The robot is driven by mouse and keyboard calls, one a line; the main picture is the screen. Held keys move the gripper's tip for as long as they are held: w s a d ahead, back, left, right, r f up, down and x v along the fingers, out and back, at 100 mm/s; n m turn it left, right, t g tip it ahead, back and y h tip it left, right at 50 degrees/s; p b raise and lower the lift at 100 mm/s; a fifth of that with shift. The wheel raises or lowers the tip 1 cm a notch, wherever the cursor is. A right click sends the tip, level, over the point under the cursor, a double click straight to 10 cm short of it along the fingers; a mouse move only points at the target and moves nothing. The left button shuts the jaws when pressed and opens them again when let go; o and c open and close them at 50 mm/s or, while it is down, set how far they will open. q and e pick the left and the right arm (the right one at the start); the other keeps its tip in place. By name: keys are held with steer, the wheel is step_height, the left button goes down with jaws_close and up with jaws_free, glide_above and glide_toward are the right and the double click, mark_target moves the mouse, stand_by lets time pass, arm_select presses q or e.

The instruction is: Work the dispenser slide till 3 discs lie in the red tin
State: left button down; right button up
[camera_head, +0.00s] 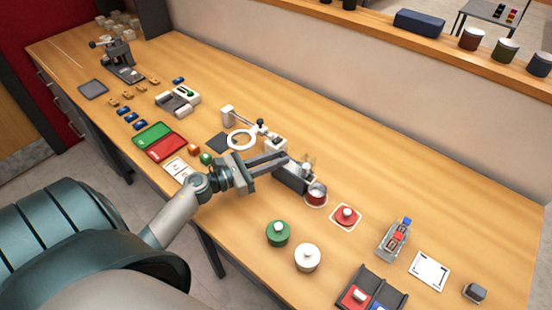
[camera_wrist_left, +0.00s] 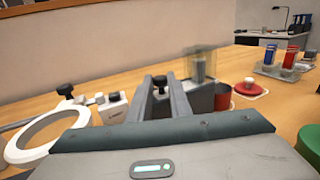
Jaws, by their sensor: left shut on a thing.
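The dispenser (camera_head: 291,179) is a dark grey block with a clear upright tube (camera_head: 309,163) at its far right end. It also shows in the wrist view (camera_wrist_left: 198,98), with the clear tube (camera_wrist_left: 201,66) on top. The red tin (camera_head: 317,197) stands open at the dispenser's right end; it also shows in the wrist view (camera_wrist_left: 222,97). I cannot tell how many discs are in it. My left gripper (camera_head: 283,158) is at the dispenser's left end, its fingers shut on the slide's black knob (camera_wrist_left: 160,84). My right gripper is not in view.
A red lid (camera_head: 346,214) lies right of the tin. Green (camera_head: 278,233) and white (camera_head: 307,257) round pieces stand in front. A white ring magnifier (camera_head: 241,140) is close behind my gripper's left side. A clear rack (camera_head: 394,240) stands farther right.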

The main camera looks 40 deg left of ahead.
arm_select(q)
steer(key=shift+s+d, duration=0.15)
steer(key=shift+d, duration=1.35)
steer(key=c, duration=1.6)
jaws_free()
steer(key=shift+c, duration=0.2)
steer(key=shift+a, duration=0.1)
